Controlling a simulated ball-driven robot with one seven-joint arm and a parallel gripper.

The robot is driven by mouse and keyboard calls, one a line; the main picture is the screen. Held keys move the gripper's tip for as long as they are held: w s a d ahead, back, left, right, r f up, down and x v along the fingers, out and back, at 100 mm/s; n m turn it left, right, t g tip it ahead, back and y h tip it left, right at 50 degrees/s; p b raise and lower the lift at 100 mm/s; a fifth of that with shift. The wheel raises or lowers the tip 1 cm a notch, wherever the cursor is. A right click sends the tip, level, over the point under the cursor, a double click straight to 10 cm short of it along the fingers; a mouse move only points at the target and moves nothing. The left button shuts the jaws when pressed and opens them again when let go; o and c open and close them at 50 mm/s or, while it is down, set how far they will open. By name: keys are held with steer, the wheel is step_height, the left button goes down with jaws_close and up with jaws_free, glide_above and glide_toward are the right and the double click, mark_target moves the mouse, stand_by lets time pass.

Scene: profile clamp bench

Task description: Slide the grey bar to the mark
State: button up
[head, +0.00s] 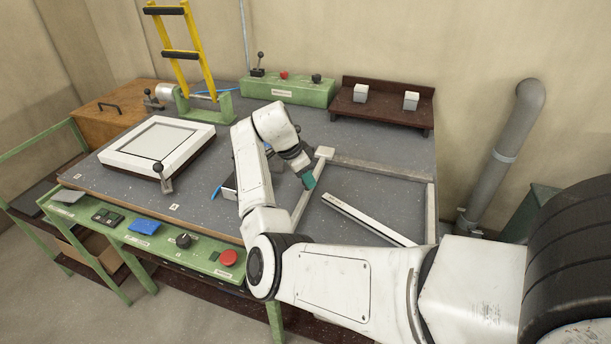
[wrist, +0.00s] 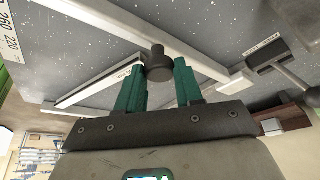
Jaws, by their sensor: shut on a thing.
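A pale grey bar (head: 299,208) runs from the front of the bench to a pale block (head: 325,152) near the back. In the wrist view the bar (wrist: 95,20) runs from top left to right, ending by the block (wrist: 241,82). My gripper (head: 309,181) is over the bar's middle. Its teal fingers are shut on a dark round knob (wrist: 157,63), which appears to stand on the bar. The knob is hidden in the head view. A second pale bar (head: 365,218) with a marked strip ends near my gripper. I cannot make out the mark.
A pale rail (head: 380,168) lies at the back and another (head: 431,212) at the right. A white frame (head: 157,140) sits at the left, and a dark shelf (head: 385,118) with two pale blocks at the back.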

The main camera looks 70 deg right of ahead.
jaws_close()
steer(key=shift+s+d+p, duration=0.15)
steer(key=shift+s+p, duration=0.6)
steer(key=shift+s, duration=0.8)
steer(key=o, duration=0.8)
jaws_free()
steer(key=shift+o, duration=0.2)
steer(key=shift+w+r, duration=0.1)
steer(key=b+v, duration=0.1)
steer(key=v, duration=0.9)
steer(key=shift+r+b, duration=0.25)
steer(key=shift+b, duration=0.15)
steer(key=shift+w, duration=0.1)
